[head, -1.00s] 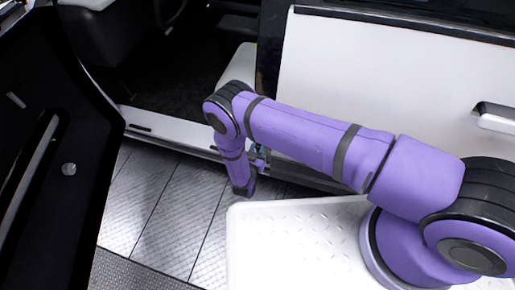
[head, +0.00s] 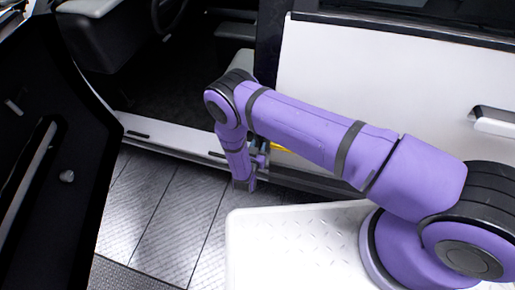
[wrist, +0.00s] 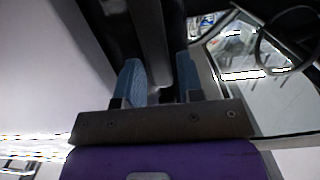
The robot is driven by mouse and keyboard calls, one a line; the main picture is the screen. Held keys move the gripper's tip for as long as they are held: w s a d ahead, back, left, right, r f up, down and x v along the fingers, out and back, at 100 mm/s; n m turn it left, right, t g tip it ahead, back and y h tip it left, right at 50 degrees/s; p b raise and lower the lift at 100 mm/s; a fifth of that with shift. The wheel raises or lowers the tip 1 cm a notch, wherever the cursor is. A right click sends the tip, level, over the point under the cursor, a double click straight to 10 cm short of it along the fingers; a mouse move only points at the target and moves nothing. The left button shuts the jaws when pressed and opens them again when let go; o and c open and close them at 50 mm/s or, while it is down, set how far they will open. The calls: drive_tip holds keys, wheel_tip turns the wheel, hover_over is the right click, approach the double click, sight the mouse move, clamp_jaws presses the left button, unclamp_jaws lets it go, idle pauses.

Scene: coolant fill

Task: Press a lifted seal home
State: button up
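My gripper (wrist: 158,66) shows in the wrist view with two blue fingers standing apart. A dark grey strip (wrist: 149,32), possibly the seal, runs from the top edge down between or behind the fingers. I cannot tell whether the fingers touch it, and no lifted section can be made out. In the head view my purple arm hangs down beside the car's door opening, and its links hide most of the gripper. The light door sill (head: 177,139) runs along the bottom of the opening.
An open dark door (head: 60,185) stands at the left. A white panel with a handle (head: 495,121) is at the right. A small yellow thing (head: 281,150) shows below my arm. The metal-plate floor (head: 160,205) is clear.

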drive_tip(key=shift+o, duration=0.9)
drive_tip(key=v, duration=1)
drive_tip(key=shift+s+a, duration=0.15)
drive_tip(key=shift+s, duration=0.25)
drive_tip(key=shift+s, duration=0.1)
